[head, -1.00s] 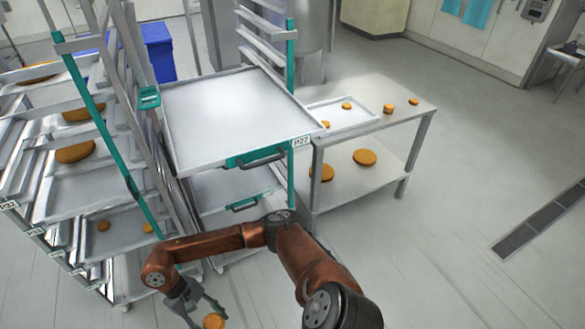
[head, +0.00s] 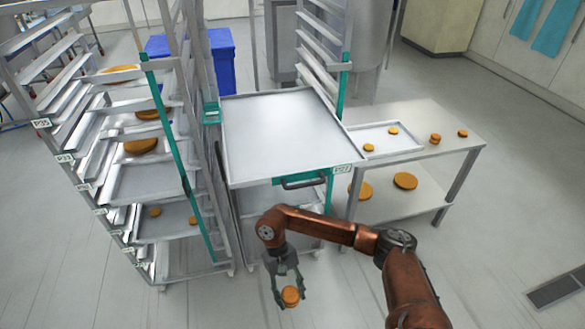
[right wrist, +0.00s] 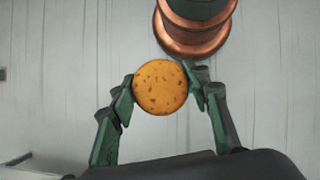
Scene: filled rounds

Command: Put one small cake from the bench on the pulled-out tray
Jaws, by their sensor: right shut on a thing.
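My right gripper (head: 286,290) is shut on a small round orange-brown cake (head: 290,296), held above the floor in front of the racks. In the right wrist view the cake (right wrist: 160,87) sits between the two green fingertips. The pulled-out tray (head: 270,122) is empty and sticks out of the right rack, beyond and above the gripper. Other small cakes are on the bench (head: 420,113): one (head: 435,138) and another (head: 463,133) on its bare top, two (head: 368,147) on a tray (head: 372,130) there. My left gripper is not in view.
A tall rack (head: 180,170) on the left holds trays with large and small cakes. Larger cakes (head: 405,181) lie on the bench's lower shelf. A blue bin (head: 222,60) stands behind the racks.

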